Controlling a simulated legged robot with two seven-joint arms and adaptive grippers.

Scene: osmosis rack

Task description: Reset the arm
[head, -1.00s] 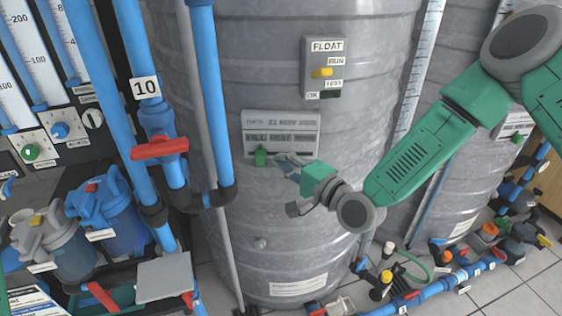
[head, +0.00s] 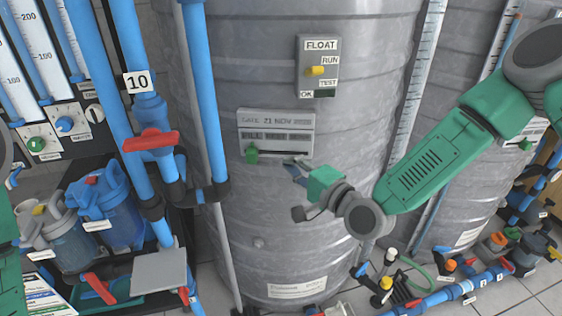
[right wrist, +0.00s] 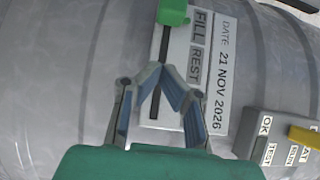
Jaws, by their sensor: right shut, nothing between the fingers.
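My right gripper (head: 290,165) is shut and empty in front of the grey tank, to the right of a green slider knob (head: 252,155). The knob is at the left end of a slot under the FILL REST lettering on a date plate (head: 276,121). In the right wrist view the fingertips (right wrist: 160,68) meet over the slot, with the green knob (right wrist: 173,12) beyond them and a clear gap between. The plate (right wrist: 222,75) reads 21 NOV 2026. A green part of my left arm shows at the left edge of the head view; its gripper is out of view.
The grey tank (head: 330,230) fills the middle. A FLOAT switch box (head: 318,52) with a yellow lever sits above the plate. Blue pipes with a red valve handle (head: 151,140) stand to the left. Blue filter housings (head: 105,205) and low pipework (head: 445,292) lie around.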

